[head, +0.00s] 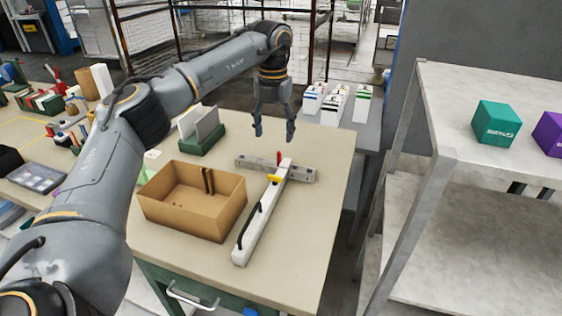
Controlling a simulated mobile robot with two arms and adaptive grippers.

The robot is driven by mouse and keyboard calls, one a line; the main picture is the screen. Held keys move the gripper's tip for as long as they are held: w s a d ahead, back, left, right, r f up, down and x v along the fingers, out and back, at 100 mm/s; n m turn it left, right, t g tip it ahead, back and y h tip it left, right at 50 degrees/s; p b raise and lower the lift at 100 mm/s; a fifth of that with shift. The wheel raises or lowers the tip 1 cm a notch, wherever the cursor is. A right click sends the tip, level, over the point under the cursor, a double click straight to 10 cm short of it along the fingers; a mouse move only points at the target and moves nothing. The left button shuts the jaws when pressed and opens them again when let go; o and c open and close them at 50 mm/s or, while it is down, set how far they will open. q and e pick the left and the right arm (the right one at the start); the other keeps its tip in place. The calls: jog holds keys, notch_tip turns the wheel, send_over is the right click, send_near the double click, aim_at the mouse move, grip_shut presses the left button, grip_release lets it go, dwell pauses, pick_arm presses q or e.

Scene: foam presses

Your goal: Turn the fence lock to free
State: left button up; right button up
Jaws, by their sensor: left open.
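The fence (260,217) is a long pale bar with a black handle, lying on the table. Its far end crosses a grey metal rail (300,172). A small red lever (279,157) stands up near the crossing, and a yellow part (273,179) sits on the bar just in front of it. I cannot tell which of the two is the lock, nor its setting. My left gripper (274,131) is open and empty, pointing down, above and beyond the red lever, apart from it. My right gripper does not show.
An open cardboard box (158,207) stands left of the fence. Behind it is a green holder (203,143) with grey panels. White boxes stand on a bench (366,134) behind. A shelf (470,170) at right holds a teal box (497,122) and a purple box (549,132). The table right of the fence is clear.

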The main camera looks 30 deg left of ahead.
pick_arm(q)
jog(key=p, duration=0.1)
send_near(275, 176)
notch_tip(275, 176, down, 7)
jog(key=shift+p, duration=0.65)
jog(key=shift+f, duration=0.8)
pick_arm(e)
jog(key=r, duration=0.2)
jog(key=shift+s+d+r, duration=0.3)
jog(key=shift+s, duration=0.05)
pick_arm(q)
jog(key=shift+c, duration=0.2)
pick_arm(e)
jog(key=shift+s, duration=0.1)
pick_arm(q)
jog(key=c, duration=1.1)
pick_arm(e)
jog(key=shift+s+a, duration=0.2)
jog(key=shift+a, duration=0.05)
